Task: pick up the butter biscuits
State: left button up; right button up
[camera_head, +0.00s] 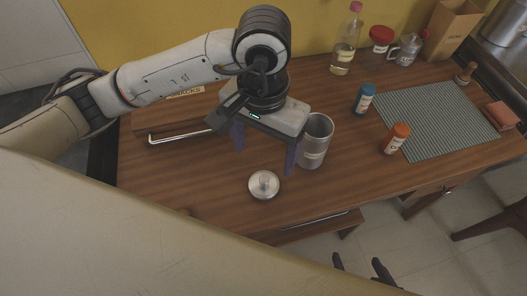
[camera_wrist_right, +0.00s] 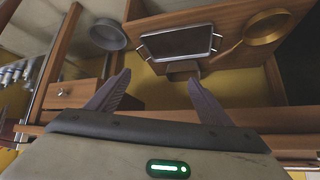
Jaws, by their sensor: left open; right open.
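No butter biscuits can be made out in either view. A steel canister (camera_head: 314,148) stands upright on the wooden table, with a small label too small to read; its contents cannot be made out. A round steel lid with a knob (camera_head: 263,185) lies on the table to the front left of the canister. My left gripper (camera_head: 264,152) is open above the table, its right finger beside the canister's left side, with nothing seen between the fingers. My right gripper (camera_head: 358,264) is open and low in front of the table; its empty fingers show in the right wrist view (camera_wrist_right: 158,76).
A blue-capped bottle (camera_head: 363,98), an orange-capped bottle (camera_head: 396,138) and a striped mat (camera_head: 435,118) are to the right. A tall bottle (camera_head: 345,45) and a red-lidded jar (camera_head: 381,39) stand behind. The front left tabletop is clear.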

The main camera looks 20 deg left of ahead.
aim_at(367, 93)
jog(key=k, duration=1)
